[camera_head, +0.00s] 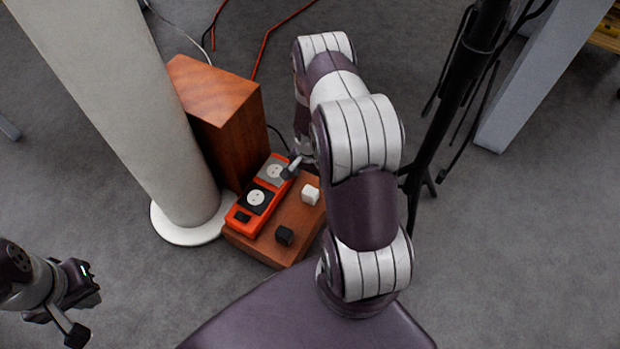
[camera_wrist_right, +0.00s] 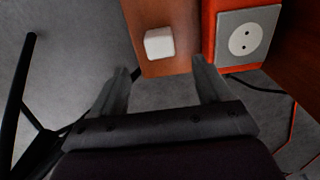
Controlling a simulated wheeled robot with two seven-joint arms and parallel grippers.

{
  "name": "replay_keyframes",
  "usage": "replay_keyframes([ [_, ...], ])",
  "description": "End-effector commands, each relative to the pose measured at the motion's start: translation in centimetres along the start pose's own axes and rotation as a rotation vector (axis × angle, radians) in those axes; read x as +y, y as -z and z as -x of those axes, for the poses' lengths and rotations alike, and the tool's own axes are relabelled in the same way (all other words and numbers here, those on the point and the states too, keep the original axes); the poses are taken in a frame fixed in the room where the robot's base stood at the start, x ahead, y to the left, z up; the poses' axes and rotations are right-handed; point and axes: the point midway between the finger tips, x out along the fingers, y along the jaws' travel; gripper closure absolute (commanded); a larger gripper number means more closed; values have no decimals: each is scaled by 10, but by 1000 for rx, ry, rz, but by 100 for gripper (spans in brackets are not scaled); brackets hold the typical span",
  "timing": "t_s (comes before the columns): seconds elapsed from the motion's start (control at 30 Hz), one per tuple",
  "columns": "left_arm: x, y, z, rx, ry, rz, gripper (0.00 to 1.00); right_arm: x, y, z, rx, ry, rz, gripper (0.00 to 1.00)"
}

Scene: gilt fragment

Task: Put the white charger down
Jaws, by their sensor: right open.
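The white charger (camera_head: 310,194) is a small white cube resting on top of the low wooden block (camera_head: 262,250), right of the orange socket strip (camera_head: 242,213). It also shows in the right wrist view (camera_wrist_right: 159,43), beyond the fingertips and clear of them. My right gripper (camera_wrist_right: 162,68) is open and empty, with the charger ahead of the gap between its fingers. In the head view my right arm hides most of this gripper. My left gripper (camera_head: 82,305) is at the lower left, away from the block; its jaw opening is unclear.
A black cube (camera_head: 284,235) sits on the block's front part. A taller wooden box (camera_head: 219,110) and a pale column (camera_head: 120,90) stand behind and left. A black stand (camera_head: 447,110) rises at the right. Cables lie on the grey floor.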

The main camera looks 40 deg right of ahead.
Motion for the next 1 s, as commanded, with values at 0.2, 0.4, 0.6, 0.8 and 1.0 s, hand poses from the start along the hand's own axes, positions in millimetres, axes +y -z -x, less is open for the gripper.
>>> replay_keyframes([
  [0.2, 0, 2, 16, -1, 0, 0, 100, -7, -3, 38, 5, 4, 44, 23],
  [0.4, 0, 2, 14, -1, 0, 0, 100, -44, -67, 170, 52, 43, 541, 23],
  [0.6, 0, 2, 14, -1, 0, 0, 100, -10, -157, 261, 92, 69, 1042, 23],
  [0.8, 0, 2, 14, -1, 0, 0, 100, 13, -184, 278, 103, 74, 1204, 23],
  [1.0, 0, 2, 14, -1, 0, 0, 100, 14, -183, 278, 101, 73, 1202, 23],
])
